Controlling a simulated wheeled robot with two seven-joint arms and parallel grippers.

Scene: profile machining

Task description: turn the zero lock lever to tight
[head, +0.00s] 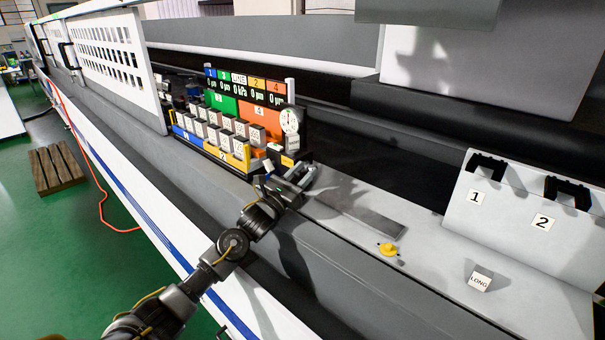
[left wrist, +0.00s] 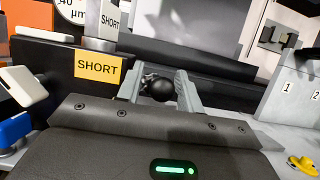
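A black ball knob (left wrist: 160,88), apparently the end of a lever, sits between the two grey fingers of my left gripper (left wrist: 163,86) in the left wrist view. The fingers stand apart on either side of the knob. I cannot tell whether they press on it. The lever's shaft and pivot are mostly hidden. In the head view my left gripper (head: 294,183) is at the right end of the gauge stand, below the round dial (head: 290,122); the knob is hard to make out there. My right gripper is in neither view.
A yellow SHORT label (left wrist: 97,66) is close left of the fingers. Coloured blocks and displays (head: 236,107) fill the stand. To the right are a yellow knob (head: 388,249), a LONG block (head: 480,281) and a panel with hooks 1 and 2 (head: 520,215).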

